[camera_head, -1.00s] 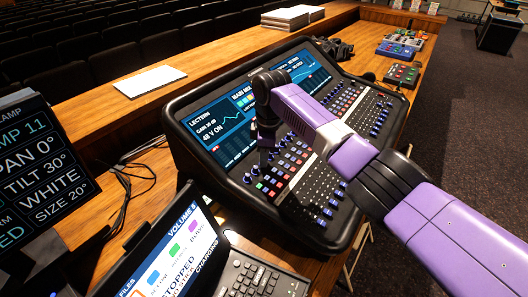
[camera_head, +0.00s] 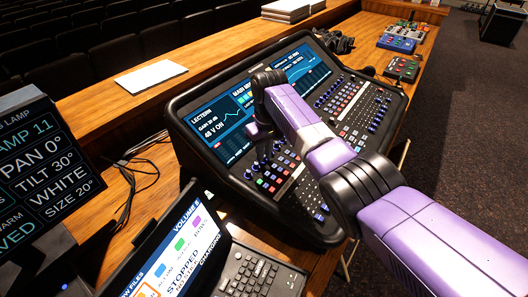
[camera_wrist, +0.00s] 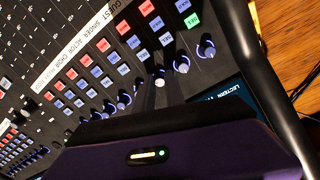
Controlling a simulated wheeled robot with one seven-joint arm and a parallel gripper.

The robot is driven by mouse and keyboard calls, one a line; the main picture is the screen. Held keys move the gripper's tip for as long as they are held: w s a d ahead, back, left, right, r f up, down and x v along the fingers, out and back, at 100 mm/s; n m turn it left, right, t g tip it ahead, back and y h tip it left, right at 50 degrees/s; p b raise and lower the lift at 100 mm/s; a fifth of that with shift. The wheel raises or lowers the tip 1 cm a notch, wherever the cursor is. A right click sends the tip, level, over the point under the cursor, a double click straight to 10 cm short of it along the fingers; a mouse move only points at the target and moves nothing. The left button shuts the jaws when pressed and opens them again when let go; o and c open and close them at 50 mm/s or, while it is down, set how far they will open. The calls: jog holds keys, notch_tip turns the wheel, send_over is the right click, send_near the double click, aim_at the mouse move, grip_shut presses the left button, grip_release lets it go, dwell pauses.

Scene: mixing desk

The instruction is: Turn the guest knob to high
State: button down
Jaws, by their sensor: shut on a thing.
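The mixing desk (camera_head: 335,213) has a tilted panel of knobs and buttons below its screens. In the wrist view, several dark knobs with blue-white rings stand in a row beside coloured buttons and a white label strip (camera_wrist: 78,47), where "GUEST" reads near the upper end. My gripper (camera_wrist: 159,92) is shut around one knob in this row, the guest knob (camera_wrist: 160,80), which lines up with that label. The fingers hide most of it, so its pointer cannot be read.
Free knobs stand on both sides of the held one, one close on the right (camera_wrist: 181,63) and one on the left (camera_wrist: 138,84). A tablet (camera_head: 180,248) and a keypad (camera_head: 258,277) are at the front. A lamp display (camera_head: 45,165) is at the left.

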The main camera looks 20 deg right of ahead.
aim_at(265, 157)
jog(key=m, duration=0.4)
jog(key=shift+m, duration=1.5)
jog(key=c, duration=1.4)
grip_release()
jog(key=shift+s+d+r+b, duration=0.1)
jog(key=shift+s+r+b, duration=0.1)
jog(key=shift+r, duration=1.75)
jog(key=shift+s+d+r+b, duration=0.1)
jog(key=shift+r+b, duration=0.05)
jog(key=shift+r, duration=1.8)
